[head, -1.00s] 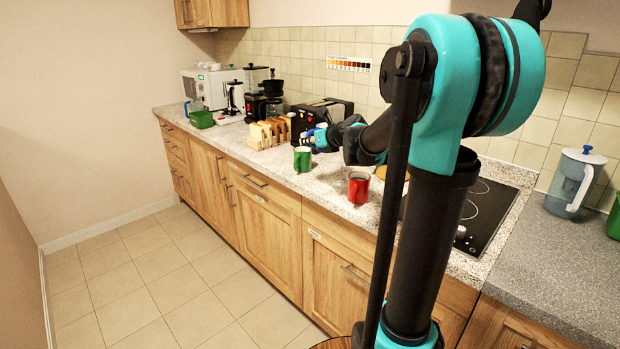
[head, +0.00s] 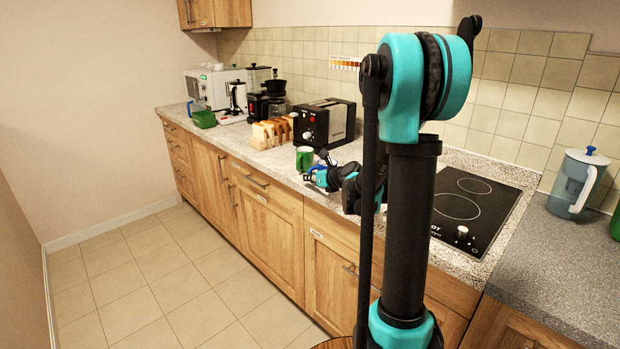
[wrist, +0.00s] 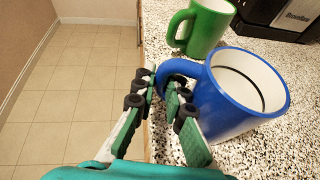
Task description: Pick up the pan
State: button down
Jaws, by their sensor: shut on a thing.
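I see no pan in either view. My gripper (wrist: 162,98) is shut on the handle of a blue mug (wrist: 218,108) in the wrist view, with its fingers on both sides of the handle. The mug is upright, with a white inside, over the speckled counter near its front edge; I cannot tell whether it touches the counter. In the head view my gripper (head: 318,176) is small and partly covered by my arm, and the mug is hardly visible there.
A green mug (wrist: 205,28) stands close behind the blue one. A black toaster (head: 325,122) and a toast rack (head: 271,133) stand further back. The black hob (head: 472,205) is clear where visible. A clear jug (head: 573,184) stands at right.

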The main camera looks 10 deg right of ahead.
jog(key=c, duration=1.6)
grip_release()
jog(key=shift+f, duration=0.1)
